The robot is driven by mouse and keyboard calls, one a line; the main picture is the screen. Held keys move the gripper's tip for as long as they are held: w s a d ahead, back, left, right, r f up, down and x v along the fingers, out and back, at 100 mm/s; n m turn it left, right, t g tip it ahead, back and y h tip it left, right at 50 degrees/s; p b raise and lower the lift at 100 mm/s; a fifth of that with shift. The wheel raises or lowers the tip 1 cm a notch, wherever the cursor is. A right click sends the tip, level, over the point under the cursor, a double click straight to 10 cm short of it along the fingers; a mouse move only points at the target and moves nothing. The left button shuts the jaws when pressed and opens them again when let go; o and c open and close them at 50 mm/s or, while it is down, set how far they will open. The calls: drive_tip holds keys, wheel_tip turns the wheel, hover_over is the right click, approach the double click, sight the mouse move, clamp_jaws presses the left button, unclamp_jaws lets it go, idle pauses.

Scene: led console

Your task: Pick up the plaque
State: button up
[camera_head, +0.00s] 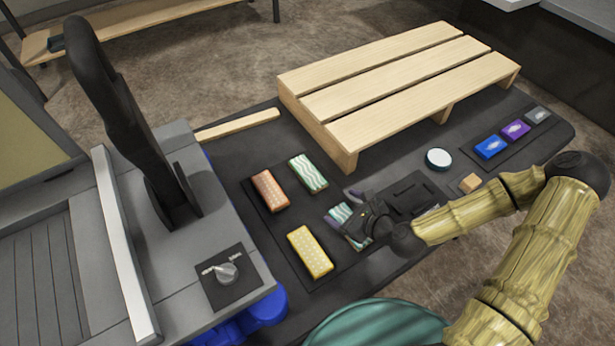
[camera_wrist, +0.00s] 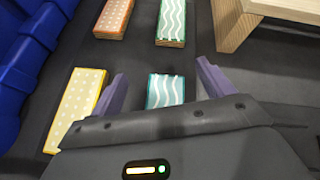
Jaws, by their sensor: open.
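Several patterned blocks that look like plaques lie on a dark mat. A teal block with white waves (camera_head: 337,214) is partly hidden by my gripper (camera_head: 357,212). In the wrist view this teal block (camera_wrist: 165,91) lies between the two open purple fingers of my gripper (camera_wrist: 162,70), with a gap on each side. Its near end is hidden by the gripper body. A yellow dotted block (camera_head: 310,251) lies to the left of my gripper. A green wavy block (camera_head: 308,173) and an orange dotted block (camera_head: 269,190) lie farther off. I cannot tell which is the plaque.
A wooden pallet (camera_head: 400,75) stands behind the blocks. A round white-topped puck (camera_head: 438,158) and a small wooden cube (camera_head: 470,183) are to the right. Blue (camera_head: 490,147), purple (camera_head: 515,130) and grey (camera_head: 538,115) tiles lie beyond. A grey console (camera_head: 185,270) borders the left.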

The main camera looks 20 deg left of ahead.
drive_tip(key=m, duration=0.1)
drive_tip(key=w+m+t, duration=0.1)
drive_tip(key=r+m+t, duration=0.1)
drive_tip(key=m, duration=0.1)
drive_tip(key=shift+w+a+y, duration=0.3)
drive_tip(key=shift+a, duration=0.1)
drive_tip(key=shift+f+b, duration=0.2)
drive_tip(key=shift+b, duration=0.35)
drive_tip(key=shift+w+a+f+b, duration=0.15)
drive_tip(key=shift+w+f+b, duration=0.1)
drive_tip(key=shift+b, duration=0.65)
drive_tip(key=shift+w+a+b, duration=0.1)
drive_tip(key=shift+w+b, duration=0.1)
drive_tip(key=shift+b, duration=0.65)
drive_tip(key=shift+w+a+f+b, duration=0.15)
drive_tip(key=shift+b, duration=0.65)
drive_tip(key=b, duration=0.3)
drive_tip(key=shift+w+a+f, duration=0.1)
drive_tip(key=shift+a+f, duration=0.05)
drive_tip(key=shift+a, duration=0.25)
drive_tip(key=shift+w+a, duration=0.2)
drive_tip(key=shift+a, duration=0.15)
approach(309, 174)
drive_tip(key=b+x, duration=0.1)
drive_tip(key=x, duration=0.3)
drive_tip(key=shift+w+a, duration=0.1)
